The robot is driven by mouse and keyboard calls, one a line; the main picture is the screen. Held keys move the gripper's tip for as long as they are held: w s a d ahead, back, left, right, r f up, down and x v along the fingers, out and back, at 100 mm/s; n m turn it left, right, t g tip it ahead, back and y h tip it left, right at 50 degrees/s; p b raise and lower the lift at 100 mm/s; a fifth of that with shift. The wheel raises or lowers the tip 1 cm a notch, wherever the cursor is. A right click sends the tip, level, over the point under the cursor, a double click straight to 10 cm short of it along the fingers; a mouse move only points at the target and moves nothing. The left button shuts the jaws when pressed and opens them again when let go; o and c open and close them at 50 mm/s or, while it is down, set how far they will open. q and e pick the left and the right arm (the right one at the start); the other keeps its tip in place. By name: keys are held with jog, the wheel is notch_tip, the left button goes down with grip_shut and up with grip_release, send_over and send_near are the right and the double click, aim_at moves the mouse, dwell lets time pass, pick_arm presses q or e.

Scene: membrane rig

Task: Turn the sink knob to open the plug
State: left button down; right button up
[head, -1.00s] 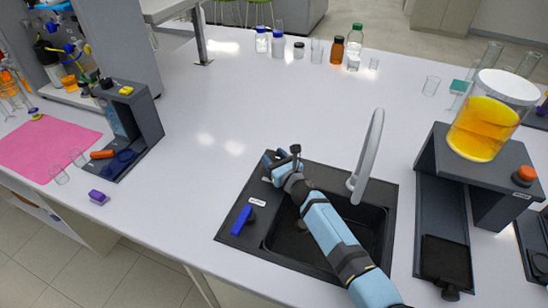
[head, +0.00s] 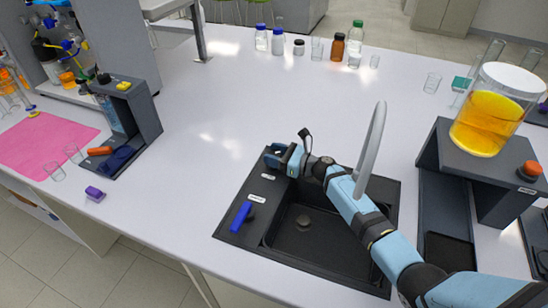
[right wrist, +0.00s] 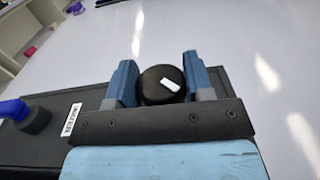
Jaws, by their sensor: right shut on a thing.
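The dark sink (head: 255,229) is set into the white bench, with a round plug (head: 304,221) at the bottom of its basin. The round black sink knob (right wrist: 158,82) has a white mark on top and sits at the sink's back left corner. My right gripper (head: 275,156) is at that corner, with its blue fingers on either side of the knob, shut on it. In the head view the knob is mostly hidden by the gripper. I cannot tell whether the plug is open. My left gripper is not in view.
A grey curved faucet (head: 371,150) rises close beside my right arm. A blue lever (head: 241,215) stands at the sink's left rim. A stand with a yellow-filled vessel (head: 487,125) is to the right.

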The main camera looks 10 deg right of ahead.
aim_at(274, 153)
jog(key=shift+g, duration=0.3)
jog(key=o, duration=0.9)
jog(key=shift+o, duration=0.2)
jog(key=shift+r, duration=0.1)
notch_tip(274, 153, up, 20)
jog(key=shift+p, duration=0.4)
